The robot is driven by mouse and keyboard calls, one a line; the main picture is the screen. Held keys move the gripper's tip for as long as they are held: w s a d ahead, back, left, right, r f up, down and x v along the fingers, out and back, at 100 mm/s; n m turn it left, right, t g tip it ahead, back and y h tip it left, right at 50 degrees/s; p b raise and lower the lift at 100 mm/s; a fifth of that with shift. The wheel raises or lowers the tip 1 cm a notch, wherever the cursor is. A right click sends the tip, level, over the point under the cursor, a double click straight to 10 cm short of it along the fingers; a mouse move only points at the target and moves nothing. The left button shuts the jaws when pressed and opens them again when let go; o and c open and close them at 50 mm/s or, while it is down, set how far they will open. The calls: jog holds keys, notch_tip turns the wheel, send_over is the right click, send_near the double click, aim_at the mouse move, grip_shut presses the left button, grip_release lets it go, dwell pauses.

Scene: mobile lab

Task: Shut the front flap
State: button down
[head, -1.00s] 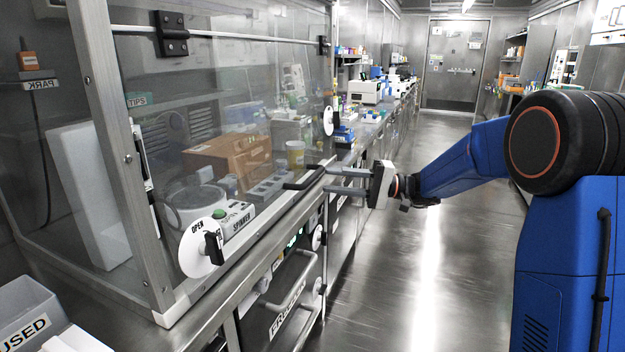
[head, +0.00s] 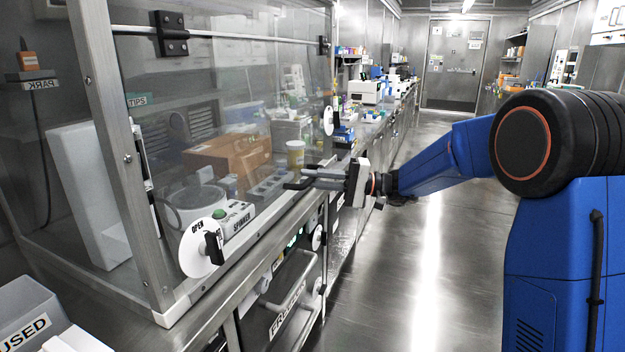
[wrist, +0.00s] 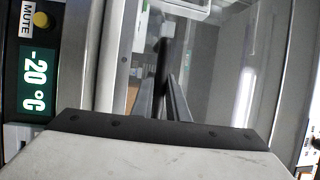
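The front flap (head: 230,100) is a large clear panel on the enclosure at left, hung from black hinges along its top. It hangs down close to the front frame; I cannot tell whether a small gap remains at its lower edge. Its black bar handle (head: 292,186) is low on the right. My gripper (head: 311,177) is at this handle, its grey fingers above and below the bar and close together. In the wrist view the dark handle (wrist: 162,58) lies between the fingertips (wrist: 162,85). The contact itself is partly hidden.
White round dials (head: 198,250) with black knobs, the near one marked OPEN, sit at the flap's lower left and right side (head: 328,121). A freezer drawer (head: 292,300) with a bar handle is below. A used-items bin (head: 28,310) stands lower left. The aisle floor (head: 430,250) is clear.

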aim_at(295, 178)
jog(key=shift+w+a+f, duration=0.15)
jog(key=shift+w+a, duration=0.15)
jog(key=shift+a, duration=0.45)
jog(key=shift+w+a+f, duration=0.15)
jog(key=shift+w+a, duration=0.15)
jog(key=shift+a, duration=0.45)
jog(key=c, duration=1.7)
grip_release()
jog(key=shift+a, duration=0.15)
jog(key=d, duration=0.5)
jog(key=d+f, duration=0.1)
jog(key=d, duration=0.5)
jog(key=w+d+f, duration=0.1)
jog(key=d, duration=0.5)
jog(key=shift+d, duration=0.15)
jog(key=shift+s, duration=0.1)
